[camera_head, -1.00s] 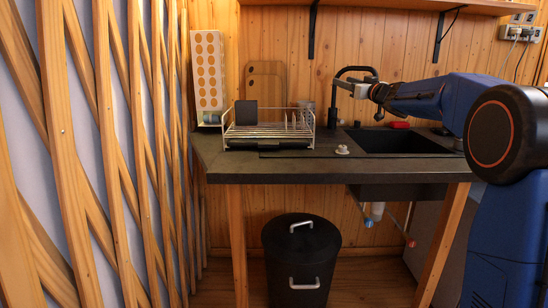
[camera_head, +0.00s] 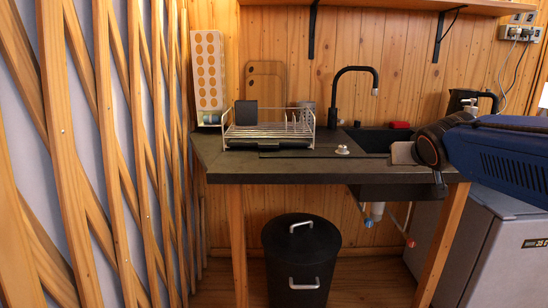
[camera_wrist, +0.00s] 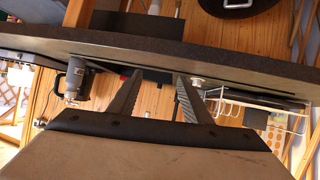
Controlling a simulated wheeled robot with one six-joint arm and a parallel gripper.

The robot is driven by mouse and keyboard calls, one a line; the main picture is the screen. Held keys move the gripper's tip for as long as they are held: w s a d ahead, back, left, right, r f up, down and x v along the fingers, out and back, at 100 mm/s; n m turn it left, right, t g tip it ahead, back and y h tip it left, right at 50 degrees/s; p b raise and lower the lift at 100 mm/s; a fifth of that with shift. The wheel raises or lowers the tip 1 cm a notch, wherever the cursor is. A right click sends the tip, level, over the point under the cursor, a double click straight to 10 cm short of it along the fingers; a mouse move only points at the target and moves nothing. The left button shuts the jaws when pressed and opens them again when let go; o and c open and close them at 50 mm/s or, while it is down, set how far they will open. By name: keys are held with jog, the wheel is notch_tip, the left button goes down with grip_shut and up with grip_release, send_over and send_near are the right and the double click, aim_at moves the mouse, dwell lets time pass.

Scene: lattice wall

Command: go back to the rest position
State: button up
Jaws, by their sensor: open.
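My gripper (camera_wrist: 158,80) is open in the wrist view, with its two dark fingers apart and nothing between them. The dark counter edge (camera_wrist: 200,62) runs across that view beyond the fingertips. In the camera_head view my blue arm comes in from the right, and its dark joint is by the right end of the counter (camera_head: 300,166). The fingers cannot be made out there. The black tap (camera_head: 355,71) stands clear of the arm behind the sink (camera_head: 370,138), whose right part is hidden by the arm.
A wire dish rack (camera_head: 268,131) stands on the counter. A black kettle (camera_head: 470,97) is behind my arm. A black bin (camera_head: 301,262) stands below. A grey fridge (camera_head: 480,245) is at the right and a wooden lattice (camera_head: 115,150) at the left.

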jog(key=s+a+f+g+y, duration=0.1)
jog(key=s+a+f+g, duration=0.2)
jog(key=s+f, duration=0.8)
jog(key=s+a+f+n+g+y, duration=0.1)
jog(key=s+a+f+g, duration=0.2)
jog(key=s+f, duration=0.7)
jog(key=s+g, duration=0.1)
jog(key=s, duration=0.7)
jog(key=shift+s+a+f+n+y, duration=0.15)
jog(key=shift+s+f+n+y, duration=0.15)
jog(key=shift+f, duration=0.1)
